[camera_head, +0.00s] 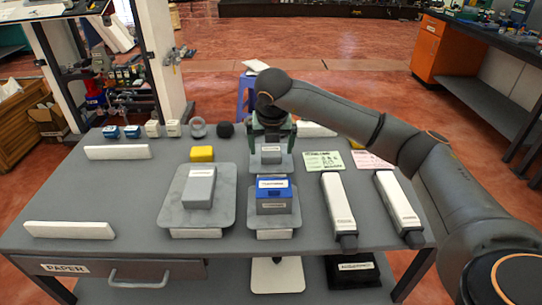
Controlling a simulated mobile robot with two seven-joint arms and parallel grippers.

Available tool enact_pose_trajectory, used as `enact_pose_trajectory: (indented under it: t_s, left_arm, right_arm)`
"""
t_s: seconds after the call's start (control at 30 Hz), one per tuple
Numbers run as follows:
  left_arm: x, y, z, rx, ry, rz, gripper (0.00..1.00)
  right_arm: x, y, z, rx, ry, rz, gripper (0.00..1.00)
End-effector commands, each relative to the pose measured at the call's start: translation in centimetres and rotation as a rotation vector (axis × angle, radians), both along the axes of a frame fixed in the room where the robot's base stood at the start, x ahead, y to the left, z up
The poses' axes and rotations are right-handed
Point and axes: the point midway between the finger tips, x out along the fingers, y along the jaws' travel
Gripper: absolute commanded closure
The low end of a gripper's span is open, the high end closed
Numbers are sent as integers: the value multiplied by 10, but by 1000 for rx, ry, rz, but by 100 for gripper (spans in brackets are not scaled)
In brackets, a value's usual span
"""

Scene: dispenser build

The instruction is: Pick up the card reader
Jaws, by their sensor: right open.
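I cannot tell for certain which thing is the card reader, as the labels are too small to read. A small grey labelled box (271,159) stands at the back of the middle grey plate. A blue-topped box (274,190) with a white label stands in front of it. My right gripper (272,137) points down just above or behind the small grey box. It is open, and its fingertips are partly hidden, so I cannot tell if they touch the box. My left gripper is not in view.
A grey plate (172,210) with a grey block (200,185) stands left. Two white-and-dark devices (338,200) (398,200) lie right, with green (324,161) and pink (371,160) cards behind. A yellow block (202,154) and several small items line the back. The table's left middle is clear.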

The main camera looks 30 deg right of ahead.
Motion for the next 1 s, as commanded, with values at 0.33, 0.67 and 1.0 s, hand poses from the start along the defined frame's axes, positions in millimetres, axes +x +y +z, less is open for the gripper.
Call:
enact_pose_trajectory:
  t_s: [0.33, 0.67, 1.0]
  left_arm:
    - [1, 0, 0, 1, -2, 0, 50]
    - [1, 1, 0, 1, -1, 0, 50]
    - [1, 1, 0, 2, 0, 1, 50]
  right_arm:
    - [1, -1, -4, 0, 0, 1, 7]
    - [1, 0, -4, 0, 0, 1, 44]
    - [1, 0, -4, 0, 0, 1, 82]
